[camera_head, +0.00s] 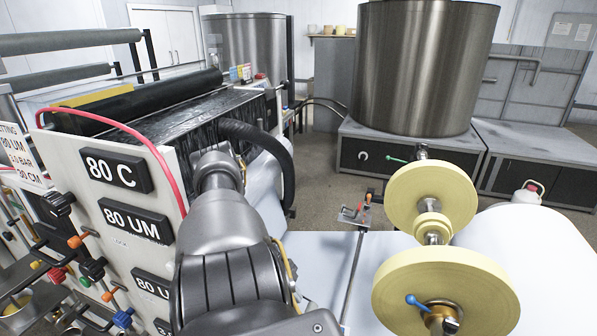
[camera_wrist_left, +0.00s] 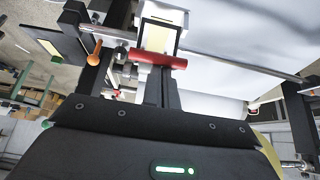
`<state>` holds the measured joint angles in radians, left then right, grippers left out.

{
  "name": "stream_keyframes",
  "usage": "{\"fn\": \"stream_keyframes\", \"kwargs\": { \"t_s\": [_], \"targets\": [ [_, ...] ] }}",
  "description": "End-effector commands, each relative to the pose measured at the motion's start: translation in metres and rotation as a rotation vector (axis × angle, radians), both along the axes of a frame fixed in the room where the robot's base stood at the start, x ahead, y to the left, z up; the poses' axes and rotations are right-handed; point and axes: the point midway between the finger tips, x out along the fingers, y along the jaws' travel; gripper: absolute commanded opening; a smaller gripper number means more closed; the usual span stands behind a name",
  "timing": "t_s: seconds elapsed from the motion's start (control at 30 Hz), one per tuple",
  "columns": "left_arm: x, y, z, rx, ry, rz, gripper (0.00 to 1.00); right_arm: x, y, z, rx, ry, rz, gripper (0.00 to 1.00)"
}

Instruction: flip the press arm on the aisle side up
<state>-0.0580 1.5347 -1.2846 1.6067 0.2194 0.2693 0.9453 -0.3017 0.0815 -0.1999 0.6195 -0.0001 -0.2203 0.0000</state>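In the left wrist view, a red cylindrical handle (camera_wrist_left: 158,60) lies crosswise over my left gripper's fingers (camera_wrist_left: 162,88). The fingers are close together at the middle of the dark gripper body and appear shut. Whether they touch the handle cannot be told. Behind it is a black frame with a pale face (camera_wrist_left: 162,35). My right gripper is not in view.
The coating machine's labelled panel (camera_head: 117,220) stands left, with a red hose and a black roller. Two yellow discs (camera_head: 430,200) (camera_head: 446,296) stand on the right beside a large white roll (camera_head: 525,255). A steel tank (camera_head: 425,65) stands behind. An orange lever (camera_wrist_left: 96,53) is near the gripper.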

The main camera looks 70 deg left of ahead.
Motion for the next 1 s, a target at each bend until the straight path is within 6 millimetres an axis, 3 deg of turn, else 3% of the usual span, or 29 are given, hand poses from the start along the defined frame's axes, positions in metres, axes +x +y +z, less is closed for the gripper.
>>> {"fn": "stream_keyframes", "kwargs": {
  "t_s": [0.03, 0.43, 0.8, 1.0],
  "targets": [
    [-0.015, 0.011, -0.005, 0.028, 0.04, 0.005, 0.0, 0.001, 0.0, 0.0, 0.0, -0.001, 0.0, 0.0],
    [-0.021, 0.016, 0.004, 0.031, 0.04, 0.009, 0.0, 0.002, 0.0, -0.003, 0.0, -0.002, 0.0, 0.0],
    [-0.032, 0.026, 0.066, 0.017, 0.016, -0.003, 0.0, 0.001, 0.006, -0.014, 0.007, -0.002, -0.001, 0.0],
    [-0.038, 0.031, 0.089, 0.01, 0.008, -0.003, 0.0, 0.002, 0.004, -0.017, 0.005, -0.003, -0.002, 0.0]
  ]
}}
